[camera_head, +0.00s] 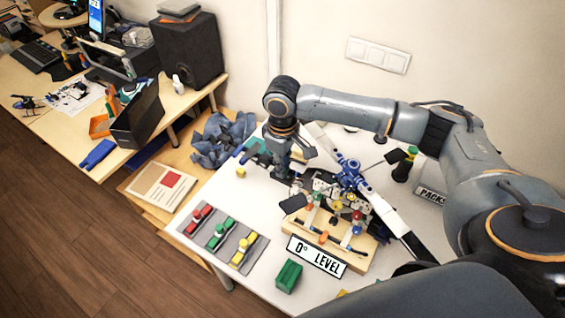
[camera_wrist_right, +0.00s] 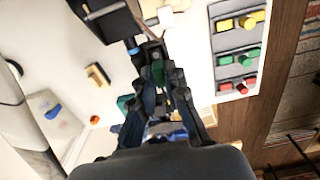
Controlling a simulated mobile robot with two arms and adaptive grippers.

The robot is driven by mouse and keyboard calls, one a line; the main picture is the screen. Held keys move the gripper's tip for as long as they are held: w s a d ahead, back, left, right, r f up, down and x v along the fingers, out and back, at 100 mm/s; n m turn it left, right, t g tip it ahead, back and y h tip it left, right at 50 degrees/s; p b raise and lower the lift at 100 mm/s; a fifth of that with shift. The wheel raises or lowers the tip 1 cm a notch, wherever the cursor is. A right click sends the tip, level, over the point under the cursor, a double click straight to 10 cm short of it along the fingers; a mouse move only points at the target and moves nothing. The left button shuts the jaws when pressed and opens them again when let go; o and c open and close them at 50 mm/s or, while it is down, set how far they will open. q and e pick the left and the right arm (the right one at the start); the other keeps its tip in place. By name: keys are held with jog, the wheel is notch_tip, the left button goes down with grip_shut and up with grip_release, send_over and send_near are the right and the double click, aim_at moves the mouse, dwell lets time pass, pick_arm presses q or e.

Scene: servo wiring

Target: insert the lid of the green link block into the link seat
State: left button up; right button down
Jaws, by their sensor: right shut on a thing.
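My right gripper (camera_head: 284,172) points down over the table, at the back of the work area. The tray's green block (camera_wrist_right: 244,60) also shows in the right wrist view. I cannot tell clearly which part is the link seat. My left gripper is not in view.
A wooden board (camera_head: 350,262) with small coloured parts and a "0° LEVEL" sign (camera_head: 317,256) stand right of the tray. A separate green block (camera_head: 289,275) lies at the front. A white and blue arm-like device (camera_head: 350,174) stands beside my gripper. Blue cloth (camera_head: 221,140) lies behind left.

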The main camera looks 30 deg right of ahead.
jog(key=c, duration=1.4)
grip_release()
jog(key=shift+f, duration=0.1)
jog(key=shift+o, duration=0.2)
notch_tip(320, 180, up, 12)
jog(key=b, duration=0.2)
